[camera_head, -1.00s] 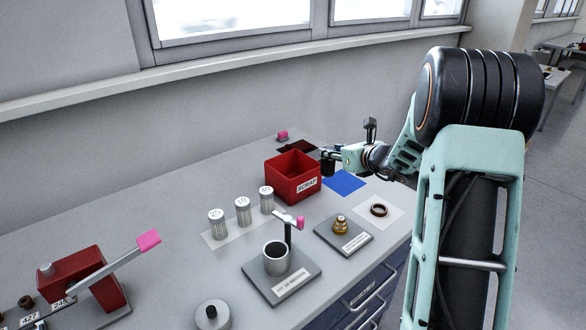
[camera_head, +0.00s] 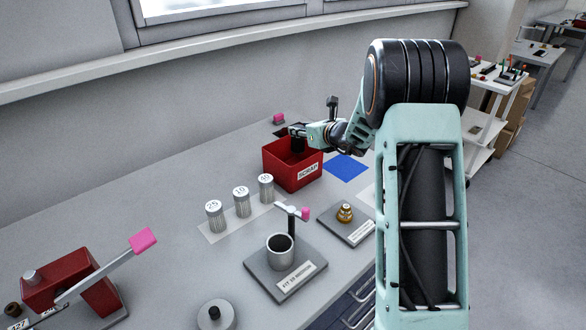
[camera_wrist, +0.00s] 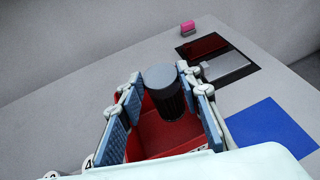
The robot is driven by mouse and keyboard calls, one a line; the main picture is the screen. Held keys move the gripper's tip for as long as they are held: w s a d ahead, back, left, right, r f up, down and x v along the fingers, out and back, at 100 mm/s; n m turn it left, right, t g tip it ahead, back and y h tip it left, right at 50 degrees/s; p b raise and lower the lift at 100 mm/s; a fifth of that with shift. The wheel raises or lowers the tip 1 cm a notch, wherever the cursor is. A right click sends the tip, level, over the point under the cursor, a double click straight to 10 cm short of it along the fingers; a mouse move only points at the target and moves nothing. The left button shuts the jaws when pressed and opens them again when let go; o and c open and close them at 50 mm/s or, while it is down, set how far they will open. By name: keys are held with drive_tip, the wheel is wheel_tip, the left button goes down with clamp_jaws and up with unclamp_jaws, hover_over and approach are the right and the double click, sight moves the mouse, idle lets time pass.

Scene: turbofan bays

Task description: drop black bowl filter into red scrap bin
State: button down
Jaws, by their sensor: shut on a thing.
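The red scrap bin (camera_head: 292,171), labelled SCRAP, stands on the bench near the back. It also shows in the wrist view (camera_wrist: 150,138), below the fingers. My gripper (camera_head: 299,132) is over the bin's opening. It is shut on the black bowl filter (camera_wrist: 168,103), a dark upright cylinder held between the two blue finger pads. In the head view the filter (camera_head: 298,144) hangs at the level of the bin's rim. Its lower end is hidden in the bin's opening by the rim.
A blue mat (camera_head: 346,167) lies right of the bin. Several numbered filter cylinders (camera_head: 241,201) stand in front of it. A grey stand with a metal cup (camera_head: 280,251) and a brass part (camera_head: 345,212) sit nearer. A red lever press (camera_head: 75,285) is at front left.

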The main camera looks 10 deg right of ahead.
wheel_tip(320, 180, down, 2)
drive_tip(key=shift+b, duration=0.4)
drive_tip(key=c, duration=1.3)
unclamp_jaws()
drive_tip(key=v, duration=1.2)
drive_tip(key=shift+f, duration=0.1)
